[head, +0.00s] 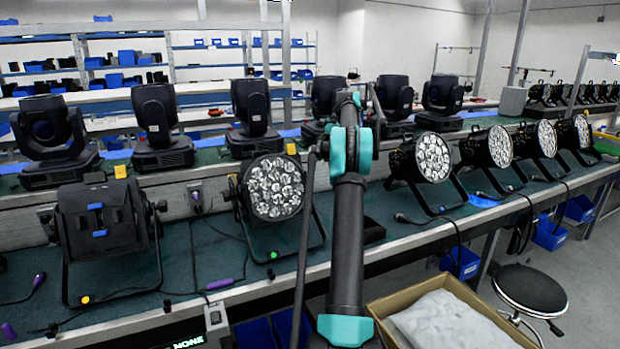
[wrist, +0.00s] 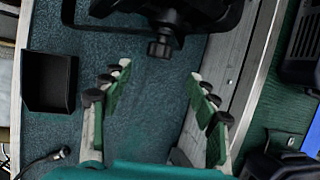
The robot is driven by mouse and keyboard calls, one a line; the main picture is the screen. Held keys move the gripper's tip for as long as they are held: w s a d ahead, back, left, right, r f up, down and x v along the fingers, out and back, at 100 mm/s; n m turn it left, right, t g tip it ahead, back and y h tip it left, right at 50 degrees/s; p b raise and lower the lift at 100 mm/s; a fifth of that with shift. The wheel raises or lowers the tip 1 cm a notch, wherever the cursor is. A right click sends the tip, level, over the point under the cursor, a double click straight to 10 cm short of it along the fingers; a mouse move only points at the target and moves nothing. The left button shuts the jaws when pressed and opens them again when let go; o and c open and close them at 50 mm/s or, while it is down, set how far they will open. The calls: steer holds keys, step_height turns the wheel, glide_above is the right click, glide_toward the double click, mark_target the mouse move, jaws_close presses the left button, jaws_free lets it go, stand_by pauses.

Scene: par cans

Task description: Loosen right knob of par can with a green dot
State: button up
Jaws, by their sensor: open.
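The par can (head: 275,188) with a round lens face stands on the bench in the head view. A green dot (head: 273,255) shows on the foot of its bracket. My arm crosses just right of it and hides its right side. In the wrist view, a black knob (wrist: 160,46) hangs from a dark body (wrist: 205,12) at the top, which looks like this par can. My gripper (wrist: 160,74) is open, with green-padded fingers on either side below the knob. The knob is in line with the gap and apart from the fingers. Nothing is held.
A par can with a yellow dot (head: 100,225) stands at left. Other par cans (head: 432,158) stand at right, with moving heads (head: 160,125) behind. A small open black box (wrist: 50,82) and a cable plug (wrist: 42,160) lie on the bench. A cardboard box (head: 455,285) is in front.

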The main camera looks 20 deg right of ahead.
mark_target(311, 175)
steer(key=x, duration=1)
steer(key=shift+a+f, duration=0.15)
steer(key=shift+f, duration=0.15)
steer(key=c, duration=1.2)
